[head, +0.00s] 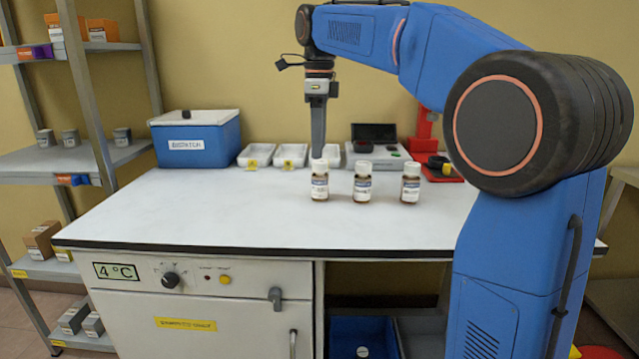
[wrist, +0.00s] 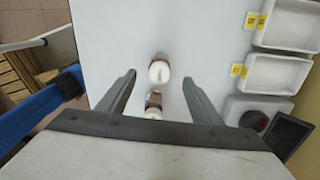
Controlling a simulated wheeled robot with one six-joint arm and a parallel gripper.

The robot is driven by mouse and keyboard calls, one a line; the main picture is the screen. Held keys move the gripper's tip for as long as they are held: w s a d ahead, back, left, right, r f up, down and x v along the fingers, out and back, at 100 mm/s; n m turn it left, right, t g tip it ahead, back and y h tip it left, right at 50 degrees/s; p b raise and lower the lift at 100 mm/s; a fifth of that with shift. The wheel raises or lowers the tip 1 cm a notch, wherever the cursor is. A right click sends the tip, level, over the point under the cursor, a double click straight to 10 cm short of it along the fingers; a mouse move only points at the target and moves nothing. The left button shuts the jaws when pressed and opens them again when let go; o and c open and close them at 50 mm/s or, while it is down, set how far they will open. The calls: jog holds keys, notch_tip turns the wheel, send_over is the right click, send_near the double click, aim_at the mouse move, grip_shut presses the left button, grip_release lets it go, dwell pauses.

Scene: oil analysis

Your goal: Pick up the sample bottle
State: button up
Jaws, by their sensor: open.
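Three brown sample bottles with white caps and white labels stand upright in a row on the white bench: left bottle (head: 320,182), middle bottle (head: 362,184), right bottle (head: 410,185). My gripper (head: 318,152) points down, open and empty, with its fingertips just above or behind the left bottle's cap in the head view. In the wrist view one capped bottle (wrist: 159,73) shows between the fingertips of my gripper (wrist: 158,76), apart from both fingers. A second bottle (wrist: 153,104) shows closer to the palm. The third bottle is hidden there.
White trays (head: 291,154) with yellow tags stand behind the bottles. A blue cooler box (head: 196,142) is at the back left. A grey device (head: 378,158) and a red stand (head: 424,140) are at the back right. The front and left of the bench (head: 200,210) are clear.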

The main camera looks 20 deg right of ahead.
aim_at(320, 180)
notch_tip(320, 180, down, 11)
jog(key=shift+s+d+r, duration=0.1)
jog(key=shift+d+r, duration=0.05)
dwell(0.4)
jog(key=c, duration=1.2)
